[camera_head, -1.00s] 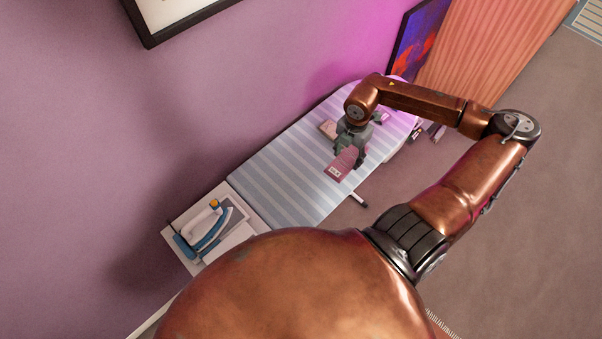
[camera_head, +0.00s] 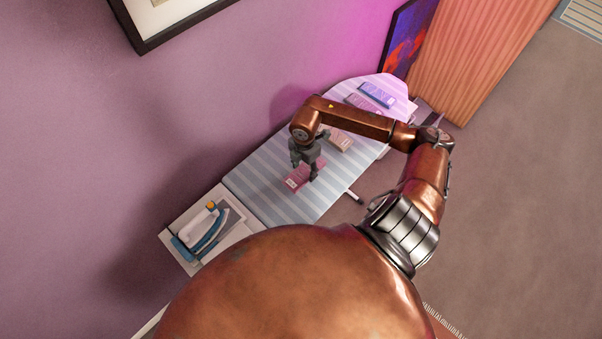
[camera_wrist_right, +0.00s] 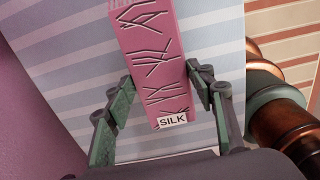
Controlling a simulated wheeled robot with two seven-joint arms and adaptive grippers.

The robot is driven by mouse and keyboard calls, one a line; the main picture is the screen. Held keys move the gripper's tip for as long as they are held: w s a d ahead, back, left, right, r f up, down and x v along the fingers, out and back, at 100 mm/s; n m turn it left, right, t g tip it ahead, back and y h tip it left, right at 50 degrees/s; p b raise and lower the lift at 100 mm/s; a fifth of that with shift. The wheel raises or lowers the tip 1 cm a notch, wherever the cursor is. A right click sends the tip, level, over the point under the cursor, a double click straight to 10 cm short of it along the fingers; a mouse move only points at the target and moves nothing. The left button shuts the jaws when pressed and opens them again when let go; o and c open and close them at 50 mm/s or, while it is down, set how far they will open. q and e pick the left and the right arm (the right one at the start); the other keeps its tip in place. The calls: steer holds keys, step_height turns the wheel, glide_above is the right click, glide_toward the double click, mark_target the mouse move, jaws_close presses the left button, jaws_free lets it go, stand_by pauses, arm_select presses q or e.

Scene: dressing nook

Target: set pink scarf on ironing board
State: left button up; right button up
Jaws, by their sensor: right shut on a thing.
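The pink scarf is a flat pink pack with dark line marks and a "SILK" label; in the right wrist view the pack (camera_wrist_right: 155,58) stands between my fingers. In the head view the pink scarf (camera_head: 297,179) is over the near-middle part of the ironing board (camera_head: 268,183), which has a blue and white striped cover. My right gripper (camera_head: 306,168) is shut on the scarf, and its fingers (camera_wrist_right: 160,80) press both sides. I cannot tell whether the scarf touches the board. My left gripper is not in view.
Further along the board lie a beige-pink pack (camera_head: 341,141), a purple pack (camera_head: 362,105) and a blue-violet pack (camera_head: 377,95). An iron (camera_head: 205,230) rests on the tray (camera_head: 232,240) at the near end. The purple wall (camera_head: 200,110) runs along the board's far side.

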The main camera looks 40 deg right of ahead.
mark_target(300, 172)
steer(key=shift+w+a+f, duration=0.25)
steer(key=shift+f, duration=0.2)
steer(key=f, duration=0.1)
steer(key=f+p, duration=0.1)
steer(key=f, duration=0.1)
steer(key=shift+w+a, duration=0.15)
steer(key=shift+a, duration=0.15)
steer(key=shift+f, duration=0.35)
steer(key=shift+f, duration=0.1)
steer(key=shift+f, duration=0.15)
steer(key=o, duration=1.1)
steer(key=shift+c, duration=0.2)
